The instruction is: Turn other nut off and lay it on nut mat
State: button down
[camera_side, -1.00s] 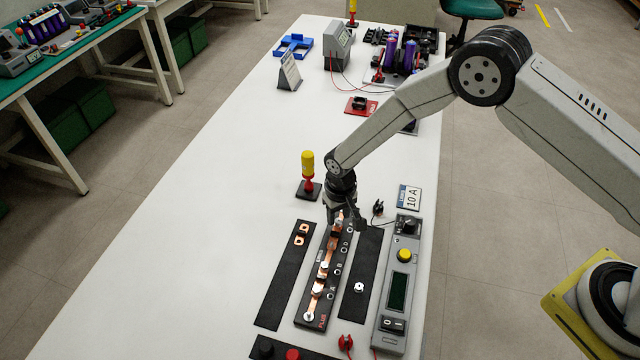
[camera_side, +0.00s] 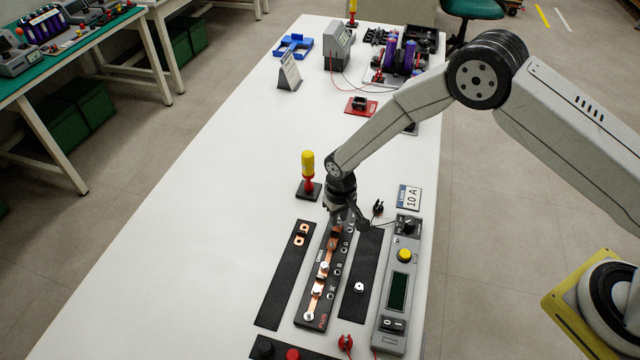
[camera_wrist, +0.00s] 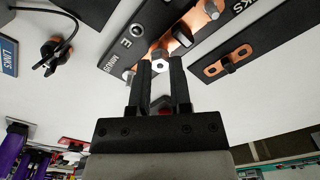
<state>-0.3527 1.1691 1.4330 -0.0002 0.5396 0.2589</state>
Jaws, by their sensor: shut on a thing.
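My gripper (camera_side: 345,222) points down at the far end of the black busbar board (camera_side: 313,312). In the wrist view my gripper's fingers (camera_wrist: 161,68) are shut on a silver hex nut (camera_wrist: 160,66) at the end of the copper bar (camera_wrist: 158,50). I cannot tell whether the nut still touches its stud. The nut mat (camera_side: 371,255) is the black strip right of the board. One silver nut (camera_side: 359,287) lies on it towards its near end. In the side view my gripper hides the nut it holds.
A black mat with a copper link (camera_side: 301,235) lies left of the board. A grey control unit (camera_side: 398,290) stands right of the nut mat. A yellow-topped post (camera_side: 308,170) stands close behind my gripper, to the left. The white table at left is clear.

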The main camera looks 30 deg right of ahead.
jog(key=n, duration=0.4)
jog(key=shift+r+n, duration=0.1)
jog(key=shift+n, duration=2.4)
jog(key=c, duration=0.9)
grip_release()
jog(key=shift+o, duration=0.2)
jog(key=m, duration=0.9)
jog(key=shift+m, duration=0.4)
jog(key=shift+c, duration=0.3)
